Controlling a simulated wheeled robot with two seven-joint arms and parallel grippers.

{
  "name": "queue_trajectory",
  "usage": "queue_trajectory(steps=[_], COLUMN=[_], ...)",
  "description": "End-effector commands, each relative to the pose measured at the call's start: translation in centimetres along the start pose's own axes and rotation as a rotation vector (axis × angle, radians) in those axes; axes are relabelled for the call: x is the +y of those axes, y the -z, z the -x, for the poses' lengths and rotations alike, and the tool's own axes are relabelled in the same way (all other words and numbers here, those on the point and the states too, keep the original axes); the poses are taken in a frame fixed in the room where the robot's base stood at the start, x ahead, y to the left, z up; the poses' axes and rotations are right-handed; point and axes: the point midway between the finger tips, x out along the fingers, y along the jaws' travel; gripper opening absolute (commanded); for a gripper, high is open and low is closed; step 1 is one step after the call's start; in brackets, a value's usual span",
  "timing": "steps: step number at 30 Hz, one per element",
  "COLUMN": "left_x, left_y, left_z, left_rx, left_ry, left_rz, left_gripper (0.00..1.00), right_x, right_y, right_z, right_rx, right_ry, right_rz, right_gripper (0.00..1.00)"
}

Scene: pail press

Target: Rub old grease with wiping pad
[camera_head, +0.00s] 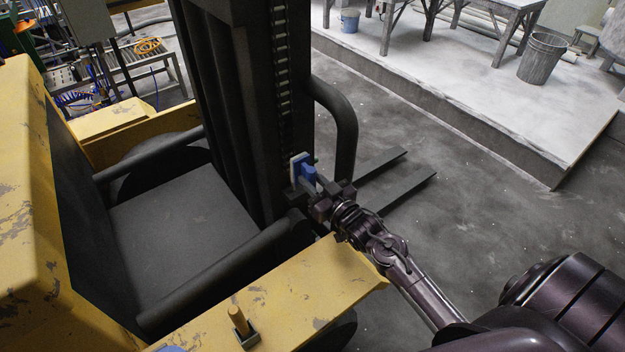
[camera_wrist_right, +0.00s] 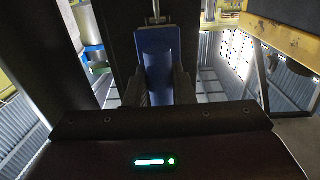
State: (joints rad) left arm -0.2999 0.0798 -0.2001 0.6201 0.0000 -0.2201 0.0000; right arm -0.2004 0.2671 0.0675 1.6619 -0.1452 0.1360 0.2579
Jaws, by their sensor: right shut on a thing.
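The wiping pad, a blue block (camera_head: 309,173) with a pale face, is in my right gripper (camera_head: 312,185). The gripper is shut on its blue part, and the pale face points left toward the mast. In the right wrist view the blue part of the pad (camera_wrist_right: 157,60) stands between my two dark fingers. The pad is close to the forklift's dark mast (camera_head: 240,110), near the lower end of its chain (camera_head: 283,75). I cannot tell whether it touches. No old grease can be made out on the dark metal. My left gripper is not in view.
The yellow forklift body (camera_head: 320,285) and dark seat (camera_head: 178,210) fill the left. A curved black bar (camera_head: 345,125) and the forks (camera_head: 395,182) lie just beyond the pad. A wooden handle (camera_head: 238,320) stands in a holder on the near fender. Floor at right is clear.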

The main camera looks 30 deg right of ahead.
Motion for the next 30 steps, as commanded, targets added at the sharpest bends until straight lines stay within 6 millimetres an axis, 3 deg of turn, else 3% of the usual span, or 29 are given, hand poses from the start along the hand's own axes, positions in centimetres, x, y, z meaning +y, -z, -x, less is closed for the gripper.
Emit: queue_trajectory(steps=[19, 30], left_x=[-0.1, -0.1], left_y=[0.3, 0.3], left_z=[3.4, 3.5], left_rx=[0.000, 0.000], left_ry=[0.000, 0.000], left_rz=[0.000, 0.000], left_gripper=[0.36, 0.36], right_x=[0.0, 0.0], right_y=[0.2, 0.0], right_z=[5.5, 6.0], right_rx=[-0.002, 0.001], right_ry=[0.000, 0.000], right_rz=[0.000, 0.000], right_gripper=[0.04, 0.04])
